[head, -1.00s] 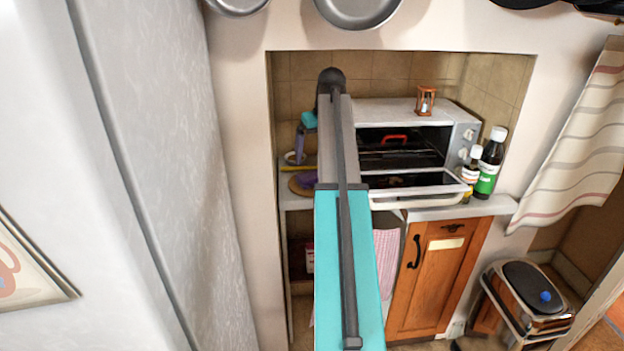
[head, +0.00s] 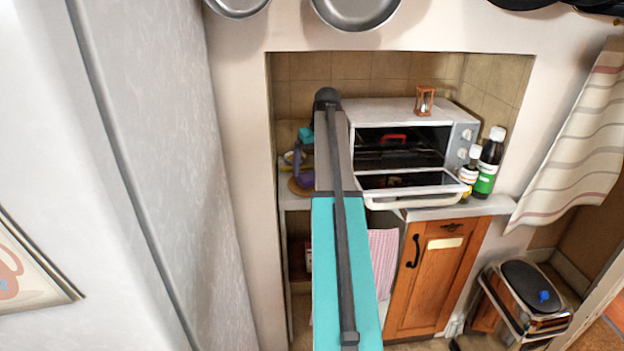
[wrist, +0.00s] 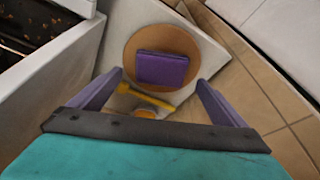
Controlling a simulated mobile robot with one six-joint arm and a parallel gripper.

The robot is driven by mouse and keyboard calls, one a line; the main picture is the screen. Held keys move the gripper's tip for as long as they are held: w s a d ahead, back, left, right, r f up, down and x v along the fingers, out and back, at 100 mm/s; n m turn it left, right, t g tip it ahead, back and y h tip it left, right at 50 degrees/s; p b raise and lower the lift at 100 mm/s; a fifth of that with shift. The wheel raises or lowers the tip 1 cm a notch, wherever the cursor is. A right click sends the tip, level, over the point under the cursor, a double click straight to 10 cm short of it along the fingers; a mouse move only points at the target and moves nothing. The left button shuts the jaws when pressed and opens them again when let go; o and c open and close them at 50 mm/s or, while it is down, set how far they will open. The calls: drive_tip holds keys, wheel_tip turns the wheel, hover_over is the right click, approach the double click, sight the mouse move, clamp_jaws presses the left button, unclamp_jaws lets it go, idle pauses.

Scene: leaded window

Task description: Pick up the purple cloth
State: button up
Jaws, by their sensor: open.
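The purple cloth (wrist: 163,68) is folded flat on a round brown board (wrist: 132,45), seen in the wrist view. My gripper (wrist: 160,81) is open and empty, with one purple finger on each side of the cloth in the picture. The fingertips look short of the cloth, and I cannot tell their exact height above it. In the head view my gripper (head: 305,158) is over the board (head: 294,187) at the left of the counter, and my arm and fingers hide most of the cloth.
A yellow-handled item (wrist: 146,96) lies near the board, between my fingers and the cloth in the picture. The white oven (head: 390,110), its door open, stands close on the right. Bottles (head: 487,165) stand beyond it. A tiled wall (wrist: 265,85) bounds the alcove.

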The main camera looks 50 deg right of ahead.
sight(311, 175)
drive_tip(key=shift+p+x, duration=0.5)
drive_tip(key=shift+x, duration=1.85)
drive_tip(key=shift+a, duration=0.1)
drive_tip(key=c, duration=1.2)
drive_tip(key=shift+c, duration=0.2)
drive_tip(key=shift+r, duration=0.1)
wheel_tip(311, 175, up, 10)
drive_tip(key=b, duration=0.1)
drive_tip(key=shift+a, duration=0.1)
